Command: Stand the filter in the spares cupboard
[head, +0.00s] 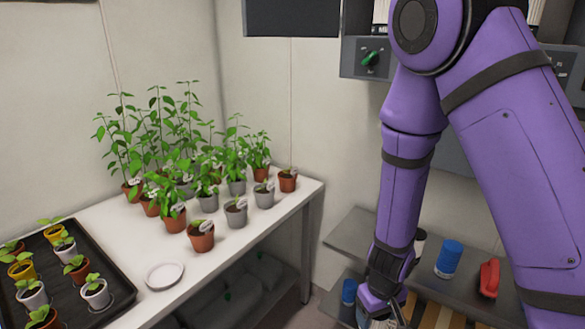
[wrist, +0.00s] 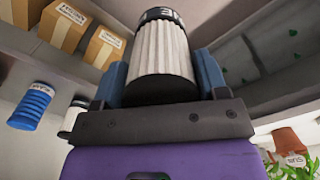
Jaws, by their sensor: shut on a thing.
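The filter (wrist: 162,55) is a white pleated cylinder with a black lettered cap. In the wrist view my gripper (wrist: 162,78) is shut on it, with one blue finger on each side. In the head view my gripper (head: 384,305) is low at the bottom edge, in front of the grey shelves; the filter is mostly hidden or cut off there. I cannot tell from these views which unit is the spares cupboard.
Grey shelves (head: 362,238) at lower right carry a blue canister (head: 449,259), a red object (head: 489,279) and cardboard boxes (wrist: 104,47). A white bench (head: 240,243) with potted plants and a black seedling tray (head: 113,300) stands left. A control box (head: 370,57) hangs above.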

